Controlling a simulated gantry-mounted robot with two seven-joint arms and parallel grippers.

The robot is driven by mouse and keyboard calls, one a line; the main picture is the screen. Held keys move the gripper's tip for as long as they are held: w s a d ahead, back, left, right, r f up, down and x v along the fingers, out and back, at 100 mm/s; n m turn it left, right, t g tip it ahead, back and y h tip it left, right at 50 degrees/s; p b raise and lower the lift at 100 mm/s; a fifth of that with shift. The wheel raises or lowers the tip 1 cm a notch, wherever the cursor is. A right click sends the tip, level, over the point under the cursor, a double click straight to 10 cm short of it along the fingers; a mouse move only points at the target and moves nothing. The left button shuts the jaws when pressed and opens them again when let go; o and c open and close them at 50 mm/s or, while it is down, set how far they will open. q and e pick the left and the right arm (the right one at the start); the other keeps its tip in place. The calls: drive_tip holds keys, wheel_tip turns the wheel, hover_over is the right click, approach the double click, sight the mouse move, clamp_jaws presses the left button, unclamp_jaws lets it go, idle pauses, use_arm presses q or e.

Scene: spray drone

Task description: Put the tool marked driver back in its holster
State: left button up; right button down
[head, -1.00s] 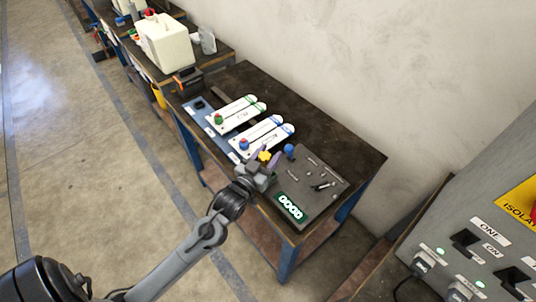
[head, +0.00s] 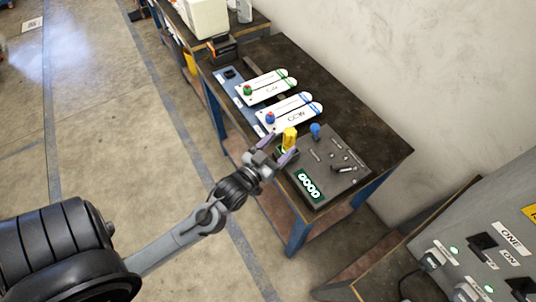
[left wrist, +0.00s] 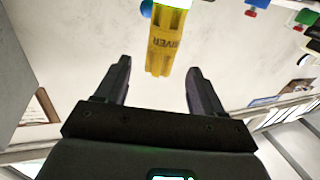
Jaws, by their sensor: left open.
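The yellow driver (head: 290,137) stands upright at the left edge of the grey panel (head: 322,197) on the bench, with its lower end in or behind a dark piece that I cannot make out fully. It also shows in the left wrist view (left wrist: 168,42), with part of the word "driver" on its side. My left gripper (head: 279,148) is open and stands just in front of the driver, its fingers apart from it. In the left wrist view the driver lies beyond the open fingertips (left wrist: 158,68). My right gripper is not in view.
White propeller packs marked CCW (head: 296,117) and another (head: 265,88) lie behind. The right half of the bench top (head: 355,120) is clear.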

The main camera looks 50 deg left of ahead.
use_arm(q)
drive_tip(key=s+d+f+m+g+h, duration=0.1)
drive_tip(key=s+d+f+m+g, duration=0.1)
drive_tip(key=s+d+f+g, duration=0.3)
drive_tip(key=s+d+f+m+g+h, duration=0.1)
drive_tip(key=s+d+f+g+h, duration=0.1)
drive_tip(key=s+d+f+g, duration=0.3)
drive_tip(key=s+f+g, duration=0.1)
drive_tip(key=s+g, duration=0.3)
drive_tip(key=s, duration=0.4)
drive_tip(key=shift+m, duration=0.4)
drive_tip(key=shift+s+r, duration=0.1)
wheel_tip(320, 180, up, 36)
drive_tip(key=p, duration=3.6)
drive_tip(key=shift+f, duration=0.2)
